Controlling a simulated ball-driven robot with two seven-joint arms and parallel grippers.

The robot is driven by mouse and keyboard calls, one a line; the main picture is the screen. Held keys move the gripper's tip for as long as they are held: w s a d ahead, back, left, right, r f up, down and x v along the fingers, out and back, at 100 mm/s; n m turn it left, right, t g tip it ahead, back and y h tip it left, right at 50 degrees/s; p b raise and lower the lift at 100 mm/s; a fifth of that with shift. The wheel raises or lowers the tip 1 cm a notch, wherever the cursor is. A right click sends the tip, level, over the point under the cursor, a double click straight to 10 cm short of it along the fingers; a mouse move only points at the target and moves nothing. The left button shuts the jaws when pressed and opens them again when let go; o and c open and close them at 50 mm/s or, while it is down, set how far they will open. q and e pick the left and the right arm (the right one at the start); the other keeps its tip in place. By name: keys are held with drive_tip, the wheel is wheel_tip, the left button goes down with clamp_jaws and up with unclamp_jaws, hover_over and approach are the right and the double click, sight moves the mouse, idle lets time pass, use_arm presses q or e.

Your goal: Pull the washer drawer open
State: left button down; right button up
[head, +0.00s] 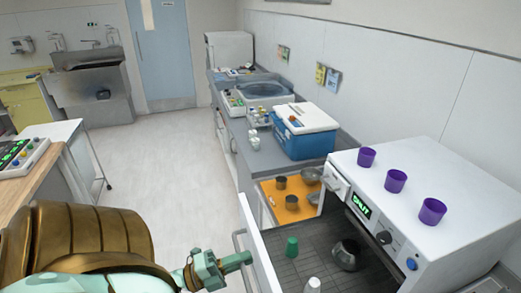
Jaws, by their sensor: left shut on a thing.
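The washer (450,185) is the white machine at the right, with a lit green display, a dark knob and a blue button. Its drawer (325,238) stands pulled out, showing a dark grid floor inside. The white drawer front (260,250) faces left and carries a pale bar handle (238,241). My left gripper (245,260) is shut at this handle, at the bottom middle of the head view. The exact contact of its fingers is hard to see. My right gripper is not in view.
A green cup (292,247), a white cup (312,285) and a dark metal pot (346,255) are in the drawer. Purple cups (396,181) stand on the washer. A blue box (304,140) and an orange mat (287,211) lie beyond. The floor (175,165) at left is clear.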

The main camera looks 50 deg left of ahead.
use_arm(q)
drive_tip(key=shift+v, duration=0.9)
drive_tip(key=shift+r, duration=0.1)
drive_tip(key=c, duration=1.5)
unclamp_jaws()
drive_tip(key=shift+c, duration=0.2)
drive_tip(key=shift+s, duration=0.1)
drive_tip(key=b+v, duration=0.4)
drive_tip(key=v, duration=1.2)
drive_tip(key=shift+a, duration=0.2)
